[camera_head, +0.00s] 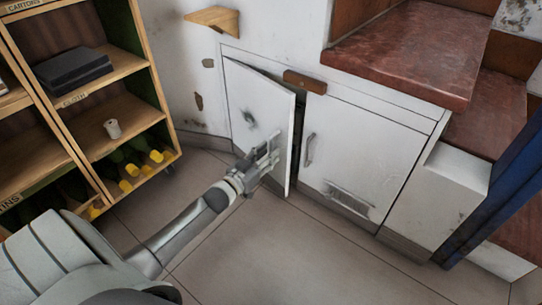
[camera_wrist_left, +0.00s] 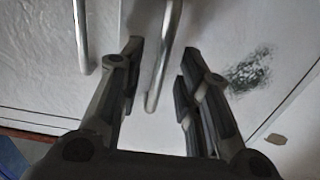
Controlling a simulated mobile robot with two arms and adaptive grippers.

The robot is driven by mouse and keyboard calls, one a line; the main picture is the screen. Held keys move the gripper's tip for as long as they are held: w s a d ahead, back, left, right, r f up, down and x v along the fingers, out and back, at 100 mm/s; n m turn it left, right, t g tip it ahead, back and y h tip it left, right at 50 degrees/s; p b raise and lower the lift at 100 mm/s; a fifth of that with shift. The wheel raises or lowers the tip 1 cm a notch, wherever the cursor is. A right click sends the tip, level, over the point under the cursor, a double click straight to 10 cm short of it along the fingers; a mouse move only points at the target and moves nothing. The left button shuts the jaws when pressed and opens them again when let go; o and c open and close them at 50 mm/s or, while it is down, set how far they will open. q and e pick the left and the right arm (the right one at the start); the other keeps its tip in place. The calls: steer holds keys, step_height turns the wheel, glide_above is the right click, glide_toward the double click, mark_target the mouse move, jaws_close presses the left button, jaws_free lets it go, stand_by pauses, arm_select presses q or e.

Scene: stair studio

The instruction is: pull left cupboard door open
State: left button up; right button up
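The left cupboard door (camera_head: 262,97) is white and stands ajar, with its right edge swung out from the frame and a dark gap behind it. My left gripper (camera_head: 268,152) is in front of its lower right part. In the left wrist view, a silver bar handle (camera_wrist_left: 165,50) lies between the spread fingers of my left gripper (camera_wrist_left: 159,52), with gaps to both sides. The door's dark smudge (camera_wrist_left: 248,72) shows to the right. The gripper hides this handle in the head view. My right gripper is in neither view.
The closed right cupboard door (camera_head: 362,150) has its own bar handle (camera_head: 310,150), also in the left wrist view (camera_wrist_left: 81,35). A brown wooden block (camera_head: 305,82) sits at the cupboard's top edge. A wooden shelf unit (camera_head: 125,70) stands left. The floor (camera_head: 270,245) in front is clear.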

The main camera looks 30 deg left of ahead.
arm_select(q)
steer(key=shift+w+d+b, duration=0.1)
steer(key=shift+w+b, duration=0.3)
steer(key=shift+w, duration=0.7)
steer(key=shift+c, duration=0.5)
jaws_close()
